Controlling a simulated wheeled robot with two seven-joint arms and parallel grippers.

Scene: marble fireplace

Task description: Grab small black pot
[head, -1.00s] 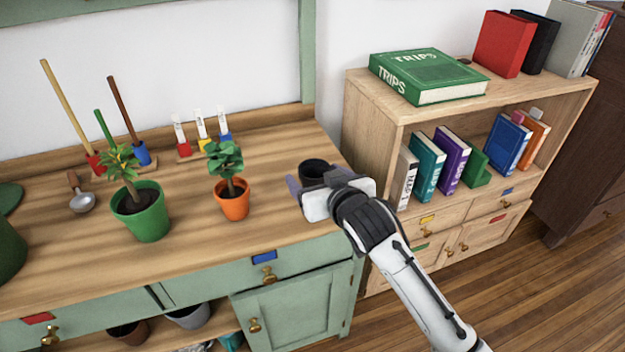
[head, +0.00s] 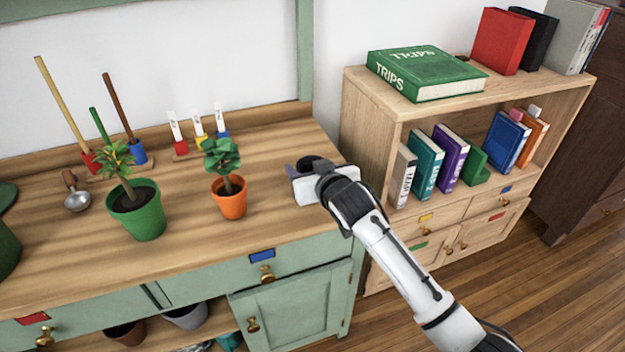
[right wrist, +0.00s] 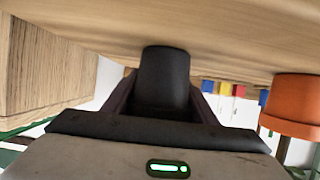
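The small black pot (head: 316,162) stands on the wooden worktop, right of the orange pot, mostly hidden behind my right gripper in the head view. In the right wrist view the black pot (right wrist: 165,75) is in the middle, between the two dark fingers, and the picture is upside down. My right gripper (right wrist: 163,88) is open around the pot, with a finger on each side and narrow gaps visible. In the head view my right gripper (head: 312,168) is low at the worktop. My left gripper is not in view.
An orange pot with a plant (head: 230,200) and a green pot with a plant (head: 140,215) stand to the left. A metal scoop (head: 77,200) lies farther left. A wooden bookshelf (head: 400,112) stands close on the right. The worktop (head: 190,240) is clear in front.

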